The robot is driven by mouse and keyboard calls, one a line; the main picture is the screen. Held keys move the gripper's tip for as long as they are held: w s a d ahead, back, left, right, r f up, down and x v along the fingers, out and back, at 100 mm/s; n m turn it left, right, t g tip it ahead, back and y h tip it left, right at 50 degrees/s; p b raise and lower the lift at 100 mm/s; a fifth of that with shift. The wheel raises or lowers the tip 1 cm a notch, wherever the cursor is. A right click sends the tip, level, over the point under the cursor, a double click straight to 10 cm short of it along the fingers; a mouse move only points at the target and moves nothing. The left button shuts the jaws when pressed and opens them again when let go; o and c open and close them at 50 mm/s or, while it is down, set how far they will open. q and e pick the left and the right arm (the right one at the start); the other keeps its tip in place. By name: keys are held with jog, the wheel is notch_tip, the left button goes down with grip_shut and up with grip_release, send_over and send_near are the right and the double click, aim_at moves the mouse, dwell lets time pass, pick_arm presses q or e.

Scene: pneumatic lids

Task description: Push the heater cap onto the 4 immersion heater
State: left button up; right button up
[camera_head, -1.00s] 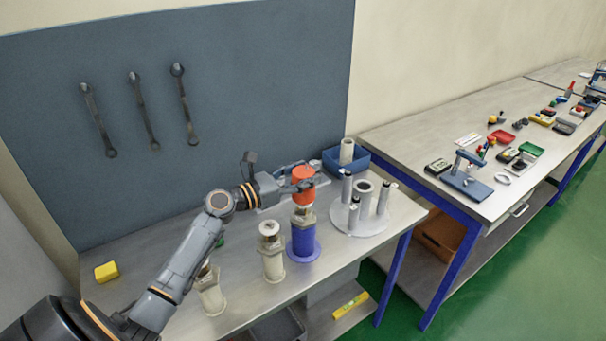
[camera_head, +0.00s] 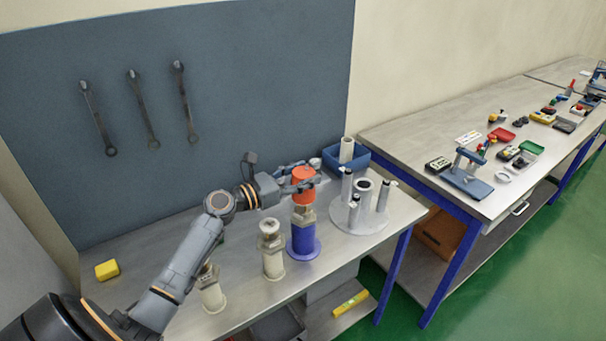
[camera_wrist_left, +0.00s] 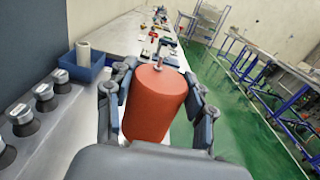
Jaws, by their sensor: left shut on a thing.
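My left gripper (camera_head: 297,181) is shut on an orange-red cylindrical cap (camera_head: 304,187). In the left wrist view the cap (camera_wrist_left: 156,101) sits upright between the two fingers. In the head view the cap is directly above a heater with a blue body (camera_head: 304,241) and a metal top. I cannot tell whether cap and heater touch. A cream heater (camera_head: 272,257) stands to its left, and another cream one (camera_head: 210,293) stands further left, partly behind my arm. My right gripper is not in view.
A round stand with grey upright posts (camera_head: 346,216) is right of the blue heater. A blue bin (camera_head: 361,159) holding a white cylinder is behind it. A yellow block (camera_head: 107,270) lies at the left. Wrenches hang on the back panel (camera_head: 240,80).

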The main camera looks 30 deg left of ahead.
pick_arm(q)
jog(key=shift+f+b, duration=0.8)
jog(key=shift+f, duration=0.35)
jog(key=shift+s+d+f, duration=0.15)
jog(key=shift+d, duration=0.05)
